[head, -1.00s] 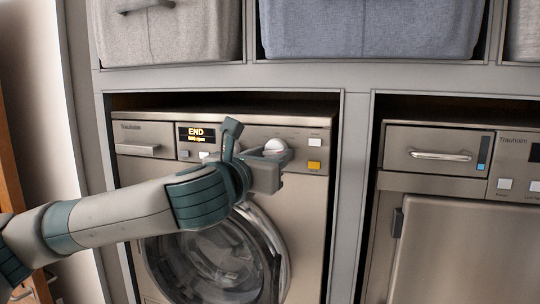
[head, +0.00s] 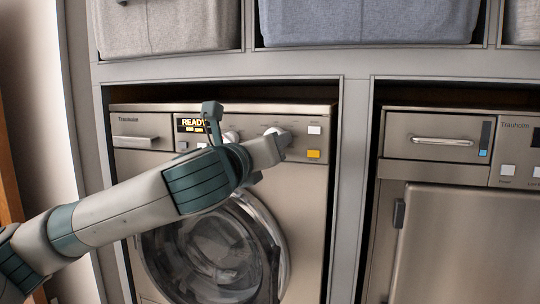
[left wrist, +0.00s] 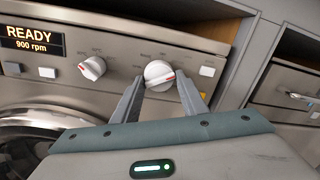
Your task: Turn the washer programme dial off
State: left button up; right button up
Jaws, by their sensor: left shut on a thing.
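The larger white dial (left wrist: 158,74) on the washer panel sits between the fingers of my left gripper (left wrist: 160,84) in the left wrist view. The gripper is shut on it. The red mark on the dial lies toward the right, and the small labels around it are too fine to read surely. In the head view the dial (head: 272,130) is partly covered by my left gripper (head: 280,140). The washer display (left wrist: 32,38) reads READY, 900 rpm. My right gripper is not in view.
A smaller white dial (left wrist: 92,68) is left of the held one. A white button (head: 314,130) and an orange button (head: 313,154) are to the right. The round washer door (head: 215,250) is below. A second appliance (head: 460,240) stands at the right, past a grey upright (head: 350,190).

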pick_arm(q)
jog(key=shift+d+f+n+t+y+b, duration=0.1)
jog(key=shift+d+n+t+y+b, duration=0.1)
jog(key=shift+n+b, duration=2.45)
jog(key=shift+d+n+t+y+b, duration=0.1)
jog(key=shift+n+t+b, duration=0.1)
jog(key=shift+n+b, duration=2.45)
jog(key=shift+n+p, duration=0.85)
jog(key=shift+n, duration=0.05)
jog(key=o, duration=1)
jog(key=shift+a, duration=0.15)
jog(key=shift+s, duration=0.1)
